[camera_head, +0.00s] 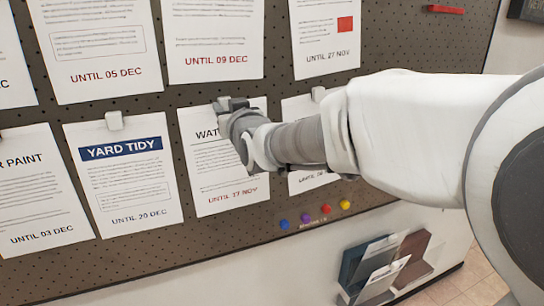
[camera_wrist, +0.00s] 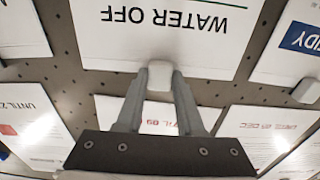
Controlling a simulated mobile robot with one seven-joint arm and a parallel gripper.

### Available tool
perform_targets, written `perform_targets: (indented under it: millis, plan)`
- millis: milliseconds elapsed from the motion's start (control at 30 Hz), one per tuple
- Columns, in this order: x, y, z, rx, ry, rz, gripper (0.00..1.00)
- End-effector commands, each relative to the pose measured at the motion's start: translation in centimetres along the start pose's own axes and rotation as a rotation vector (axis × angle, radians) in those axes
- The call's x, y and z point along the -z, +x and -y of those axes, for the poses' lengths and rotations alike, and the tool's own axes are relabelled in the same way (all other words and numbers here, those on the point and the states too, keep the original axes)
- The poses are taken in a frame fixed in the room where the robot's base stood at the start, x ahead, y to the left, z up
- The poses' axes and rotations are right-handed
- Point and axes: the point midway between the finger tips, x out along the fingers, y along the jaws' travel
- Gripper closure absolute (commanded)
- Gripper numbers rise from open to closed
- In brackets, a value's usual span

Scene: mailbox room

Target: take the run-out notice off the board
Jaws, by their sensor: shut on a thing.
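The WATER OFF notice (camera_head: 222,178) hangs on the brown pegboard (camera_head: 150,262) and reads UNTIL 17 NOV. In the wrist view the notice (camera_wrist: 185,35) appears upside down. My gripper (camera_head: 232,104) is at its top edge, shut on the pale clip (camera_wrist: 159,72) there. Other notices hang around it: YARD TIDY (camera_head: 125,178) until 20 Dec, a paint notice (camera_head: 38,190) until 03 Dec, and upper ones until 05 Dec (camera_head: 95,45), 09 Dec (camera_head: 213,35) and 27 Nov (camera_head: 325,35). My arm hides most of another notice (camera_head: 310,180); I cannot read its date surely.
Several coloured magnets (camera_head: 305,218) sit on the board's lower part. A leaflet rack (camera_head: 352,262) with leaflets is on the wall below right. A red strip (camera_head: 445,9) is at the board's upper right. Tiled floor (camera_head: 465,285) shows at lower right.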

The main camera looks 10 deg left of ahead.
Motion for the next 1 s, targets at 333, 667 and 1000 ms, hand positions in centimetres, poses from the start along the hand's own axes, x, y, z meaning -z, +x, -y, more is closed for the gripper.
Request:
perform_targets:
  millis: [333, 667, 1000]
  plan:
    - [0.0, -1.1, 0.0, 0.000, 0.000, -0.001, 1.00]
    - [0.0, -2.1, 0.0, 0.000, 0.000, -0.001, 1.00]
    - [0.0, -2.9, 0.0, 0.000, 0.000, -0.002, 1.00]
